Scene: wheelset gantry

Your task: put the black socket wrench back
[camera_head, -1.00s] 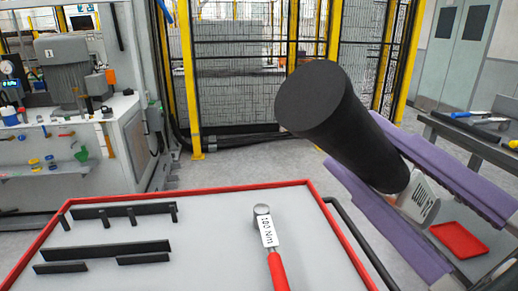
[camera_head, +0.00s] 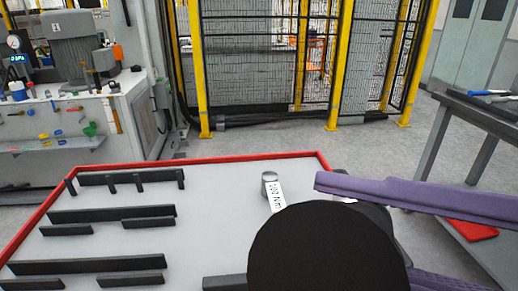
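The black socket wrench (camera_head: 320,250) shows as a large black cylinder, its round end facing me, low in the centre right of the view. It lies between the purple fingers of my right gripper (camera_head: 375,230), which comes in from the right. The lower finger is mostly hidden behind it. The wrench is over the front right of a grey tray with a red rim (camera_head: 240,159); I cannot tell whether it touches the tray. Black holder strips (camera_head: 112,214) stand in rows on the tray's left. My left gripper is not in view.
Another wrench with a white Nm label (camera_head: 276,197) lies on the tray, its lower part hidden by the black cylinder. A bench (camera_head: 480,115) with tools stands at right, with a red tray (camera_head: 470,228) below it. A machine (camera_head: 60,130) and yellow-framed fence (camera_head: 260,70) are behind.

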